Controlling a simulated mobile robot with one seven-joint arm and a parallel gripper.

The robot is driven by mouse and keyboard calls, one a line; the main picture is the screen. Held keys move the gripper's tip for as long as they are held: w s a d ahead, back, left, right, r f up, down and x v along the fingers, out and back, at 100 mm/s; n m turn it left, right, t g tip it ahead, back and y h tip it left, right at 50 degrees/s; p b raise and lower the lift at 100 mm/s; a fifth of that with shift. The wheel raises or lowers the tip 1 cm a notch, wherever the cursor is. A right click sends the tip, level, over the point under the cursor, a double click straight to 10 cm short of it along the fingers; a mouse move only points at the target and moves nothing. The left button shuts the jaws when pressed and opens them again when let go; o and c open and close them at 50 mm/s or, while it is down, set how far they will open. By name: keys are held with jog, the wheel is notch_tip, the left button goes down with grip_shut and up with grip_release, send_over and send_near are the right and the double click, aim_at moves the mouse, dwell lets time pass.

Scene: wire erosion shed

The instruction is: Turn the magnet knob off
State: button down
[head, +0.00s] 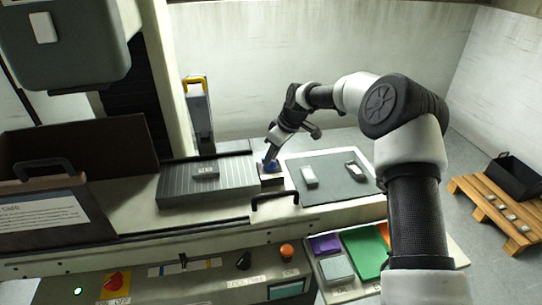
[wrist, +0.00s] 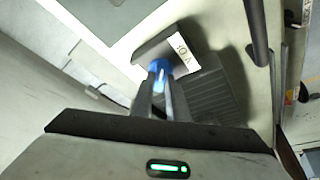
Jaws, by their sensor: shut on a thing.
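A small blue knob (head: 270,165) stands at the right end of the grey ribbed plate (head: 225,190) on the machine bed. My gripper (head: 273,154) reaches down onto it from above. In the wrist view my two fingers (wrist: 161,82) are closed around the blue knob (wrist: 159,67), whose tip shows between and beyond them. A white label (wrist: 183,48) with dark letters is beside the knob on a grey block; its text is too small to read surely. The knob's pointing direction is hidden by my fingers.
A small grey block (head: 206,172) lies on the ribbed plate. A dark mat (head: 335,185) with two small pieces is to the right. A black handle (head: 275,198) stands in front of the knob. The front panel has a red switch (head: 117,281) and an orange button (head: 287,250).

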dwell(0.3)
jog(key=c, duration=1.7)
grip_release()
jog(key=shift+r, duration=0.1)
jog(key=v, duration=1.7)
jog(key=shift+s+d, duration=0.15)
jog(key=shift+d, duration=0.05)
jog(key=shift+r, duration=0.1)
